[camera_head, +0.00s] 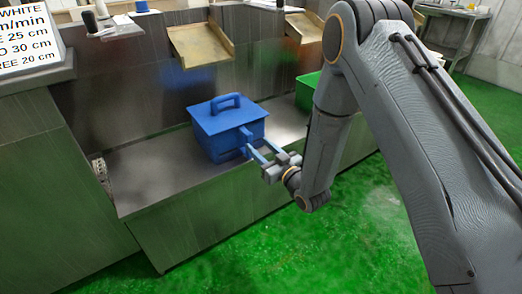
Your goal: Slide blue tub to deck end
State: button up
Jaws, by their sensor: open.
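The blue tub (226,127) has a lid with a raised handle on top and stands upright on the steel deck (150,170). My gripper (257,144) is at the tub's right front side, with its two fingers apart and pointing at the tub. The finger tips reach the tub's side, with a blue part of the tub close to them. I cannot tell whether they touch it. The deck is bare to the left of the tub, as far as its left end.
A green tub (307,92) stands on the deck to the right, partly behind my arm. Tan chutes (201,45) hang from the steel machine wall above the deck. A sign (33,35) is at the upper left. The green floor (330,245) in front is clear.

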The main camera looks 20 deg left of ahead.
aim_at(250, 137)
jog(key=shift+w+a, duration=0.1)
jog(key=shift+x, duration=3.8)
jog(key=shift+c, duration=0.2)
grip_shut()
